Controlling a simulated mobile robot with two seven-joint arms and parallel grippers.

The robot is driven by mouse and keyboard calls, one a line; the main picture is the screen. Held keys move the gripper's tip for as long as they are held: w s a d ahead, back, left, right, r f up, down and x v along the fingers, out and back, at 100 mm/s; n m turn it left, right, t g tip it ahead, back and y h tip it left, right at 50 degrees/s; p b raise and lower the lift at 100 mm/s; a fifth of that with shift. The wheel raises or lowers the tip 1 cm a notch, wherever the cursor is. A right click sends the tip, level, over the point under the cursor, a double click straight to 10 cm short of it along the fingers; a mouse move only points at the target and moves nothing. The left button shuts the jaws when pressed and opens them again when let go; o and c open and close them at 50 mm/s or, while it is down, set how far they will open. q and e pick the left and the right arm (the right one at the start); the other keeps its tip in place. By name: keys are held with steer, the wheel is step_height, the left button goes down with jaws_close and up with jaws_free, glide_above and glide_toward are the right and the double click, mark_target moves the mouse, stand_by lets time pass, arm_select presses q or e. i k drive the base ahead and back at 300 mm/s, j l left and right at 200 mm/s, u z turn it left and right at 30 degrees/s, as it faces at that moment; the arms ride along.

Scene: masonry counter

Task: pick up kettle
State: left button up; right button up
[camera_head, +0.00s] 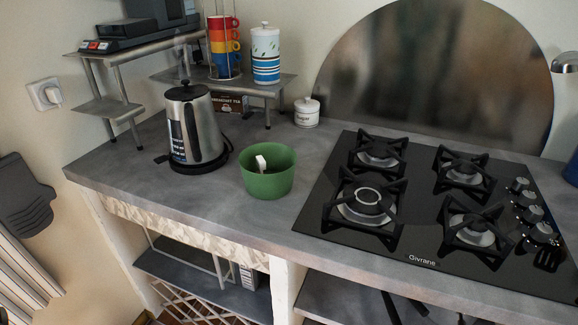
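Neither of my grippers shows in the head view, so nothing is seen touching the kettle.
The green bowl (267,181) holds a small white item close to the kettle's right. A gas hob (430,262) fills the counter's right side. Metal shelves (262,88) behind carry stacked cups (223,48) and a canister (266,56). A small white jar (307,112) stands behind.

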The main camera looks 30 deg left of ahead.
mark_target(196, 140)
steer(key=u, duration=1.5)
